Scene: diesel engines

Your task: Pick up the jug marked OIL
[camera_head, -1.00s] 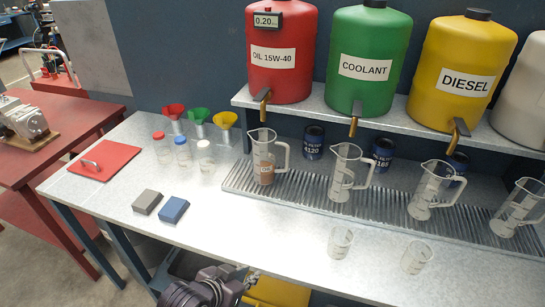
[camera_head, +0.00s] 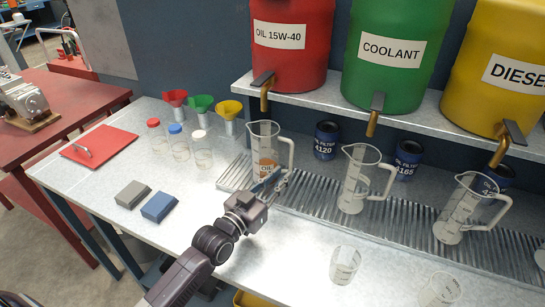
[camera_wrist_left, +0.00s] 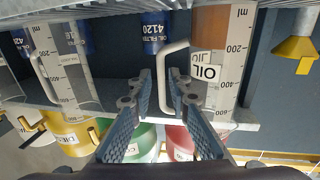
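The jug marked OIL (camera_head: 263,140) is clear, with a pale handle and brown liquid low inside. It stands upright on the ribbed drip tray (camera_head: 322,203) under the red drum. In the left wrist view, which is upside down, the jug (camera_wrist_left: 222,62) shows its OIL label and handle. My left gripper (camera_head: 278,178) is in front of the jug, at its lower right by the handle. In the wrist view its fingers (camera_wrist_left: 160,75) are apart, with the upright part of the handle seen between the tips. Contact cannot be told. My right gripper is not in view.
Two more clear jugs (camera_head: 357,182) (camera_head: 465,210) stand to the right on the tray. Oil filter cans (camera_head: 326,140) stand behind. Capped bottles (camera_head: 202,150), funnels (camera_head: 229,112) and two blocks (camera_head: 158,206) are left. A beaker (camera_head: 344,265) stands at the front.

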